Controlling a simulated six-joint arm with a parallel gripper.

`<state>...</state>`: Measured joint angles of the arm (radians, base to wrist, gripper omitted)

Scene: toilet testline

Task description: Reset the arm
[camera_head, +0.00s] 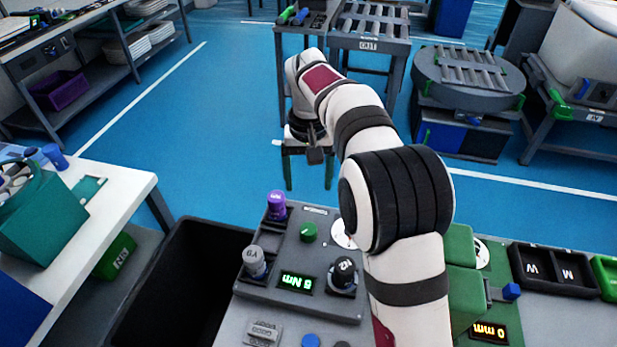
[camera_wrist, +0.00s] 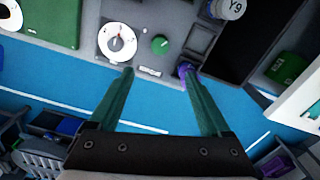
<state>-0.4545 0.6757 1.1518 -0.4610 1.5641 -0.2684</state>
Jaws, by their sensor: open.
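My gripper (camera_head: 309,184) hangs beyond the far edge of the grey control panel (camera_head: 325,224), over the blue floor. Its two green fingers are spread wide apart with nothing between them. In the wrist view, my gripper (camera_wrist: 157,72) points toward the panel's edge, with a white dial (camera_wrist: 117,42) and a green knob (camera_wrist: 159,44) ahead. One fingertip overlaps the purple-capped part (camera_wrist: 184,70) in that picture; I cannot tell whether they touch. My white and black arm covers part of the panel in the head view.
A purple knob (camera_head: 276,205), a grey cylinder marked Y9 (camera_head: 255,262) and a black knob (camera_head: 343,274) stand up from the panel. A black bin (camera_head: 172,285) lies left of it. A white table (camera_head: 112,212) holds a teal basket (camera_head: 42,222). Open floor lies beyond.

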